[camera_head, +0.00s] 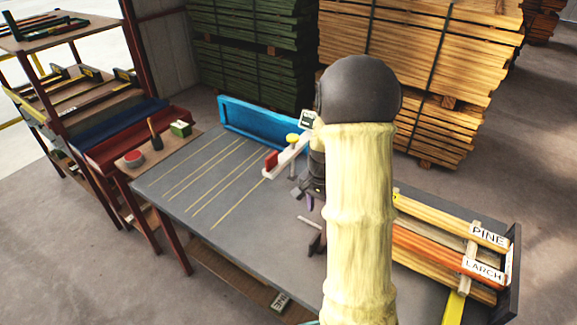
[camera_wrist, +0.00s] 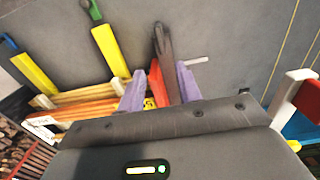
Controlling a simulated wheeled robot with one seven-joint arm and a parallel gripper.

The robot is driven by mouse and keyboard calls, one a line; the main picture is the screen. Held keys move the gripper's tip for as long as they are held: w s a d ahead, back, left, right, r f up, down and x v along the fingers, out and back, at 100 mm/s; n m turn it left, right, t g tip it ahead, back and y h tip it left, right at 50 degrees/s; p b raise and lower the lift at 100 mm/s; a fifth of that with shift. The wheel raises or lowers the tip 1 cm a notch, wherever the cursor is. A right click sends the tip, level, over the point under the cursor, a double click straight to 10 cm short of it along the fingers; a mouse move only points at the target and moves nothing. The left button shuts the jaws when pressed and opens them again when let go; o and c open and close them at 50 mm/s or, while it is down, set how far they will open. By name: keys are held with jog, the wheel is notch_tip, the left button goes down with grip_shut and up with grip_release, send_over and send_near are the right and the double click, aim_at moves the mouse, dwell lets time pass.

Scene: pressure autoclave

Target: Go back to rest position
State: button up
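My gripper (camera_wrist: 159,68) shows two purple fingers standing apart in the wrist view. In the head view, my gripper (camera_head: 312,202) is over the middle of the grey worktable (camera_head: 255,225), partly hidden by my arm. A dark, pointed thing with a red part (camera_wrist: 163,45) appears between and beyond the fingers. It touches neither finger visibly, and I cannot tell what it is. A short pale bar (camera_wrist: 197,61) lies on the table near it; the bar also shows in the head view (camera_head: 309,223).
A rack of sticks labelled PINE (camera_head: 488,235) and LARCH stands at the table's right end. A blue tray (camera_head: 262,128) and a white-and-red fixture (camera_head: 285,158) are at the back. Shelves (camera_head: 75,95) stand left, lumber stacks (camera_head: 425,50) behind. The table's lined left part is clear.

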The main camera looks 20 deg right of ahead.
jog(key=s+a+r+n+t, duration=0.1)
jog(key=s+a+r+n, duration=0.2)
jog(key=s+a+n, duration=0.2)
jog(key=s+a+r+n+t, duration=0.1)
jog(key=s+a+r+n, duration=0.2)
jog(key=s+a+n, duration=0.3)
jog(key=a, duration=0.4)
jog(key=shift+s+a+r+t, duration=0.15)
jog(key=shift+a+r+t, duration=0.05)
jog(key=shift+a+t, duration=0.15)
